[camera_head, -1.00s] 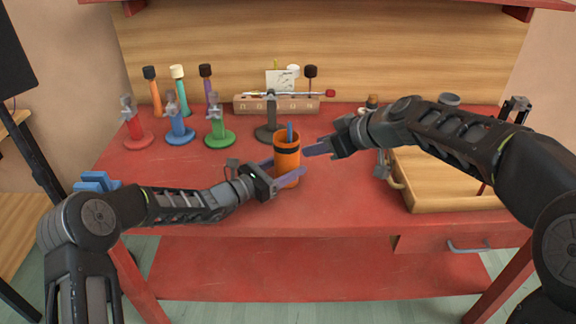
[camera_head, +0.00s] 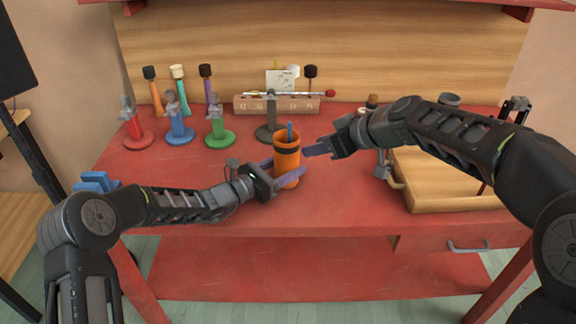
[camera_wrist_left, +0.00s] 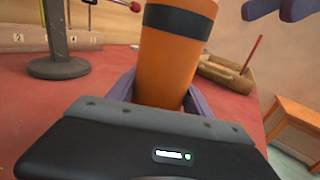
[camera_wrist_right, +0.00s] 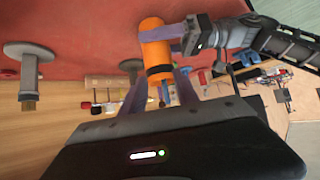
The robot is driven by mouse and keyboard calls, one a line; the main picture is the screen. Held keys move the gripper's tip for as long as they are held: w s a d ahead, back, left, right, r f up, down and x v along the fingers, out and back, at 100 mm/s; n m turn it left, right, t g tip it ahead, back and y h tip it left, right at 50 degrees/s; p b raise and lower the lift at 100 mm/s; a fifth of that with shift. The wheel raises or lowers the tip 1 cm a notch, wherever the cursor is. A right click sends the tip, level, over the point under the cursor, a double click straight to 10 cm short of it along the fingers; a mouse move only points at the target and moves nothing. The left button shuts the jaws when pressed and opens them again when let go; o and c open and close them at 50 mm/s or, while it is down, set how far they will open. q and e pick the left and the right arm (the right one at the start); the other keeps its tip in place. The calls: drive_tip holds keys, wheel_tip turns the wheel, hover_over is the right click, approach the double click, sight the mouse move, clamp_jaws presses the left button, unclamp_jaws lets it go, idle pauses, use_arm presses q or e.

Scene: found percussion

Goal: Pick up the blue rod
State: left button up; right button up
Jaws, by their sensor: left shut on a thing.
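The blue rod (camera_head: 290,131) stands in an orange cup (camera_head: 287,171) with a black band, only its top showing above the rim. My left gripper (camera_head: 288,172) is shut on the orange cup, its purple fingers on either side of it; the left wrist view shows the cup (camera_wrist_left: 172,60) between them. My right gripper (camera_head: 318,149) is just right of the cup near its rim, apart from the rod. In the right wrist view its fingers (camera_wrist_right: 158,92) are spread, with the cup (camera_wrist_right: 154,48) beyond them.
Red, blue and green stands (camera_head: 216,132) are at the left, with several coloured mallets behind. A numbered wooden block (camera_head: 277,104) and a dark stand (camera_head: 267,131) are behind the cup. A wooden tray (camera_head: 450,199) is at the right. The front table strip is clear.

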drive_tip(key=shift+a+r, duration=0.1)
drive_tip(key=shift+c, duration=0.2)
drive_tip(key=m+g+h, duration=0.1)
drive_tip(key=m+h, duration=0.3)
drive_tip(key=h, duration=0.1)
approach(291, 129)
drive_tip(key=r, duration=0.1)
drive_tip(key=shift+s+r+m, duration=0.15)
drive_tip(key=shift+m, duration=0.15)
drive_tip(key=shift+x, duration=3.4)
drive_tip(key=shift+x, duration=2.6)
drive_tip(key=shift+s, duration=0.15)
